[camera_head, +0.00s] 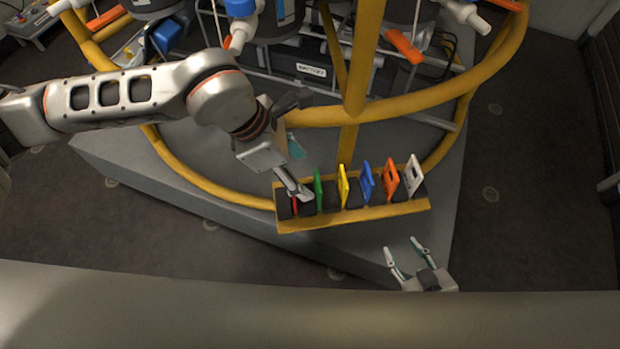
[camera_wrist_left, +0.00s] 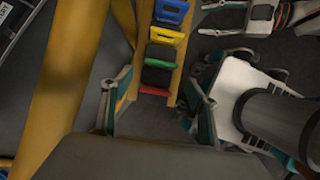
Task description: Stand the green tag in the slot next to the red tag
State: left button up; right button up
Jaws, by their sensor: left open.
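The green tag (camera_head: 318,188) stands upright in the yellow rack (camera_head: 355,216), between dark blocks. The red tag (camera_head: 295,207) is one place to its left, at the rack's left end, and mostly hidden by my left gripper. My left gripper (camera_head: 302,174) is open at that end. In the left wrist view its fingers (camera_wrist_left: 155,104) are spread near the red tag (camera_wrist_left: 154,91), and the green tag (camera_wrist_left: 160,54) is beyond it, apart from the fingers. My right gripper (camera_head: 407,258) is open and empty in front of the rack.
Yellow (camera_head: 343,186), blue (camera_head: 367,181), orange (camera_head: 391,178) and white (camera_head: 413,175) tags stand farther right in the rack. Yellow tubes (camera_head: 356,60) rise behind it. The grey platform edge (camera_head: 330,250) is in front.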

pick_arm(q)
jog(key=shift+v, duration=1.2)
pick_arm(e)
jog(key=shift+w+r, duration=0.2)
jog(key=shift+r, duration=0.1)
jog(key=shift+a, duration=0.1)
